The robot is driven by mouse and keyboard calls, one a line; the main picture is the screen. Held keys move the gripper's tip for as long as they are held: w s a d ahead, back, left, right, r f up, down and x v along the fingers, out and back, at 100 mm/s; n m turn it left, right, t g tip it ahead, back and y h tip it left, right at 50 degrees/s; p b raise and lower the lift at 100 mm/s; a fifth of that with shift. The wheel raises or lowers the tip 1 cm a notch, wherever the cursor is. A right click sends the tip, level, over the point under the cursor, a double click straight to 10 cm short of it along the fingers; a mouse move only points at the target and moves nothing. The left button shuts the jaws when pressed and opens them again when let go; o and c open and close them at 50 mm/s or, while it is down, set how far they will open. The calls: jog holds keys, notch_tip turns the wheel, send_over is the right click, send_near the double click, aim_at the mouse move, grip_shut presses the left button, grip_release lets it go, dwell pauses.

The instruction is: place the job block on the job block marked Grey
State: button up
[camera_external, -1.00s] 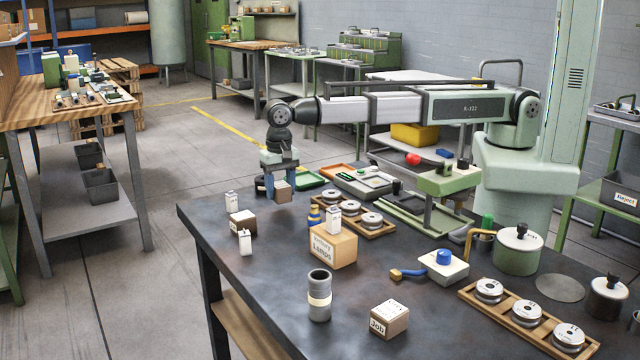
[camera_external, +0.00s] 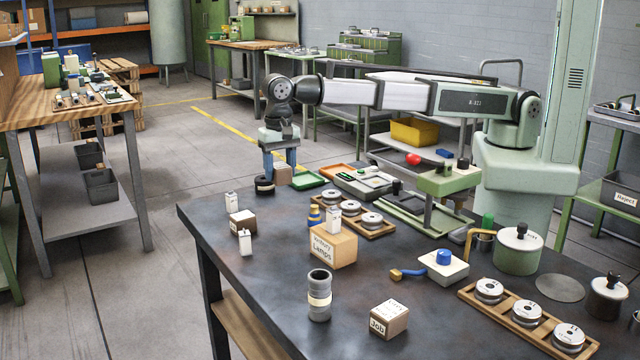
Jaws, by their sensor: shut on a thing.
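My gripper (camera_external: 279,172) is over the far left part of the dark table, pointing down. Its blue fingers are shut on a small brown block (camera_external: 284,174), partly hidden by the fingers and held above the table top. A brown block with a white top and a "Job" label (camera_external: 389,319) sits near the front, well apart from my gripper. I cannot read the word "Grey" on any block.
A "Lamps" box (camera_external: 332,245), a grey cylinder (camera_external: 319,296) and a tray of spools (camera_external: 357,217) stand between there and the front block. The table (camera_external: 400,275) has bare room around the front block.

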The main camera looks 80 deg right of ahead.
jog(key=s+a+r, duration=0.1)
jog(key=s+a, duration=0.5)
jog(key=a, duration=0.6)
notch_tip(320, 180, up, 3)
send_over(390, 310)
jog(key=shift+n, duration=0.4)
jog(key=shift+f, duration=4.85)
jog(key=shift+f, duration=0.1)
jog(key=o, duration=1.1)
notch_tip(390, 310, up, 12)
jog(key=shift+r, duration=0.15)
